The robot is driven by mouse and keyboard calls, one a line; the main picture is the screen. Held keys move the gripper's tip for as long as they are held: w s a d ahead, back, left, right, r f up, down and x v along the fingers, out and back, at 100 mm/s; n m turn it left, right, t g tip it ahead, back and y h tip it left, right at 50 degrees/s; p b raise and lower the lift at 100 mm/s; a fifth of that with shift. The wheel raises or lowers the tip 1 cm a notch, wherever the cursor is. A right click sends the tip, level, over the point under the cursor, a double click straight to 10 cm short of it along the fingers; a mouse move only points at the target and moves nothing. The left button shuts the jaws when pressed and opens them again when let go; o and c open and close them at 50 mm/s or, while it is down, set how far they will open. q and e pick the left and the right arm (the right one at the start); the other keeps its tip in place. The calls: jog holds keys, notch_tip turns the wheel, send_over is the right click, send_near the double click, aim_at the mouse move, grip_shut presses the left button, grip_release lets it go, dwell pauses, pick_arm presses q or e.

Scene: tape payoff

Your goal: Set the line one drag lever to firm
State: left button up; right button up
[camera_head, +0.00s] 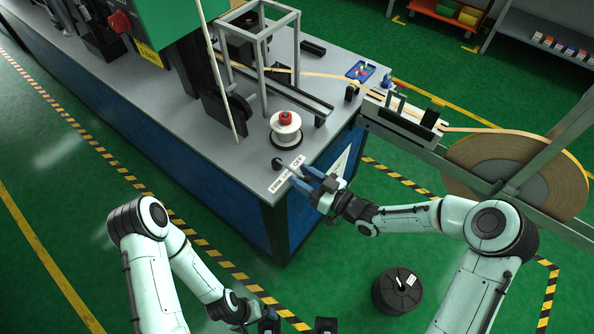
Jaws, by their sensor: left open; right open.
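A small lever with a round black knob (278,164) stands at the near corner of the grey workbench. A white label plate (284,179) with dark print lies beside it; the print is too small to read surely, and I cannot tell the lever's setting. My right gripper (302,178) is open, its blue fingers over the bench edge, just right of the plate and apart from the knob. The fingertips partly cover the plate. My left gripper (297,326) is open and empty at the bottom edge, low in front of the bench and partly cut off.
A white spool with a red cap (286,128) stands behind the lever. A grey frame (262,60) and green machine (165,20) rise farther back. A large tape reel (530,170) is at the right. A black spool (397,290) lies on the green floor.

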aim_at(292, 170)
jog(key=shift+x, duration=1.25)
grip_shut()
